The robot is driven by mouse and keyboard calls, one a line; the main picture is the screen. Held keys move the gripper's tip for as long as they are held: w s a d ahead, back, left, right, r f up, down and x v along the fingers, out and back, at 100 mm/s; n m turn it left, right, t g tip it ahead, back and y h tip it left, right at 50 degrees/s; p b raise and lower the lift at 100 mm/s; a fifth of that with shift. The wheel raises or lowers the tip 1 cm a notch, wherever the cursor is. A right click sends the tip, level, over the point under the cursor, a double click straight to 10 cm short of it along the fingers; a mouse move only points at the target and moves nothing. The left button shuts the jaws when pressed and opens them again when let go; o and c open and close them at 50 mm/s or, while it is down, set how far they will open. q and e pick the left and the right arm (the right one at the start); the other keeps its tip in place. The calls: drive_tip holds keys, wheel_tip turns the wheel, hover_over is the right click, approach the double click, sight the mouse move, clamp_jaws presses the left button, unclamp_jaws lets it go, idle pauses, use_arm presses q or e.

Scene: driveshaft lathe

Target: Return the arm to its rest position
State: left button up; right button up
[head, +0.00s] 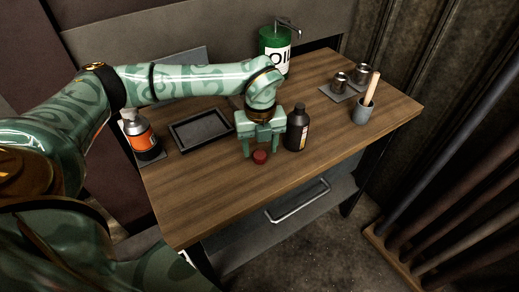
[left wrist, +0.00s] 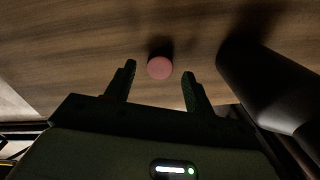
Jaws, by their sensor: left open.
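My left arm reaches in from the left over the wooden table. My left gripper (head: 261,150) is open and empty, pointing down above the table; its two fingers also show apart in the left wrist view (left wrist: 160,85). A small red cap (head: 260,157) lies on the table just by the fingertips. In the left wrist view the red cap (left wrist: 159,68) shows beyond and between the fingers, not gripped. A dark bottle (head: 297,128) stands upright close to the right of the gripper; it also shows large at right in the left wrist view (left wrist: 265,85). My right gripper is not in view.
A black tray (head: 203,146) and an orange-labelled bottle (head: 142,137) are left of the gripper. A green oil can (head: 271,48) stands behind the arm. Two metal cups (head: 340,80) and a grey holder with a wooden handle (head: 362,113) are at right. The front tabletop is clear.

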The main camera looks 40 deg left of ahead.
use_arm(q)
wheel_tip(320, 180, up, 10)
drive_tip(key=p, duration=0.2)
drive_tip(key=shift+f, duration=0.15)
